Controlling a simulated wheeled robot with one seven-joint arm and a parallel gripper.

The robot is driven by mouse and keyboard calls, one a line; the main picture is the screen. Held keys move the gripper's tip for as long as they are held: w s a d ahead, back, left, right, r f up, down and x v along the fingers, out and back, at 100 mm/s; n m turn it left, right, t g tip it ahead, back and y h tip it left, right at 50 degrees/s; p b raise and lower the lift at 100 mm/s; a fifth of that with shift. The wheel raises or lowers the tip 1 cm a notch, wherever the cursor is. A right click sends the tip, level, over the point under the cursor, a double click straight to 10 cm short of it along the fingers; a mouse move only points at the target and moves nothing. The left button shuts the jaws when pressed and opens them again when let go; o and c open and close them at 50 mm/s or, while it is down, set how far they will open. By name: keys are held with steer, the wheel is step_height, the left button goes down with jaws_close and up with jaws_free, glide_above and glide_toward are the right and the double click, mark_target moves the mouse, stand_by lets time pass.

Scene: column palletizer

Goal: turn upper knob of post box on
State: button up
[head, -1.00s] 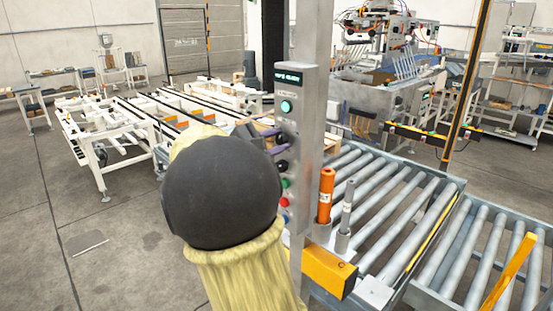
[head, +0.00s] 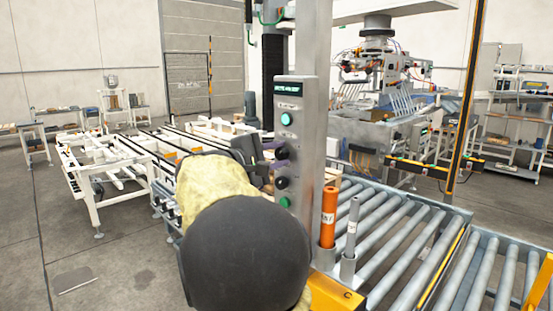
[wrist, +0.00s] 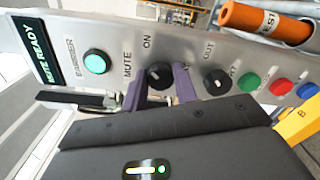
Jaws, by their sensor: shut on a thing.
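The post box (head: 294,130) is a grey column panel with a lit display, a glowing green-cyan button and two black knobs. In the wrist view its display (wrist: 33,53) reads "MUTE READY". The upper knob (wrist: 158,75) sits beside the labels "MUTE" and "ON". My gripper (wrist: 160,88) has its purple fingers on either side of this knob and is shut on it. The knob's pointer direction is hard to tell. The lower knob (wrist: 216,82) is free, close to one finger. In the head view my gripper (head: 272,150) reaches the panel from the left; my arm hides part of the lower panel.
Green (wrist: 249,83), red (wrist: 277,89) and blue (wrist: 307,90) buttons follow below the knobs. An orange cylinder (head: 328,218) and a grey one (head: 352,228) stand right of the post. A roller conveyor (head: 400,230) lies behind them.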

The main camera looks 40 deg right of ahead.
steer(key=o, duration=1)
steer(key=shift+c, duration=0.2)
steer(key=shift+a, duration=0.15)
steer(key=s+a+b, duration=0.1)
steer(key=a, duration=1.6)
steer(key=shift+s+r+b, duration=0.15)
steer(key=shift+r+b, duration=0.1)
steer(key=shift+b, duration=0.1)
